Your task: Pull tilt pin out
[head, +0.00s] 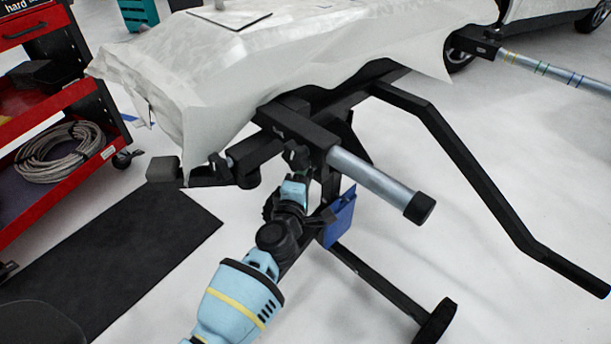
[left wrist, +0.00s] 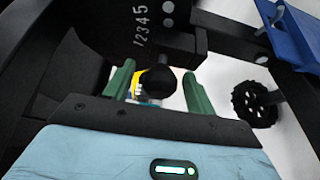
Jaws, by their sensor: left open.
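The black round knob (left wrist: 157,84), which looks like the tilt pin's head, shows in the left wrist view below a black plate (left wrist: 150,28) marked with numbers. My left gripper (left wrist: 159,72) is open, with one green finger on each side of the knob and visible gaps beside it. In the head view my left gripper (head: 296,158) is up under the black frame of the stand (head: 300,128), near the grey tube. The knob cannot be made out there, and the pin's shaft is hidden. My right gripper is not in view.
A grey tube with a black end cap (head: 375,178) sticks out to the right of my gripper. A blue panel (head: 340,218) hangs just below it. A white-wrapped car part (head: 270,60) covers the stand. A red tool cart (head: 70,175) stands at the left.

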